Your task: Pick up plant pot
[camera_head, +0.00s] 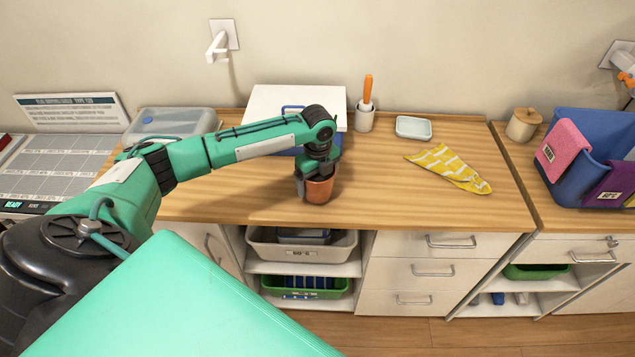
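The plant pot (320,190) is a small terracotta-coloured pot standing upright on the wooden counter near its front edge. My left arm reaches in from the left, and its gripper (316,177) points down at the pot. A dark finger lies along the pot's left side, and the gripper covers the pot's top. I cannot tell whether the fingers press on the pot or are only around it. My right gripper is not in view.
Behind stand a white box (270,100) and a white cup (365,117) with an orange handle. A small pale dish (413,127) and a yellow patterned cloth (447,166) lie to the right. A lidded clear container (170,122) is left. The counter (420,210) is clear right of the pot.

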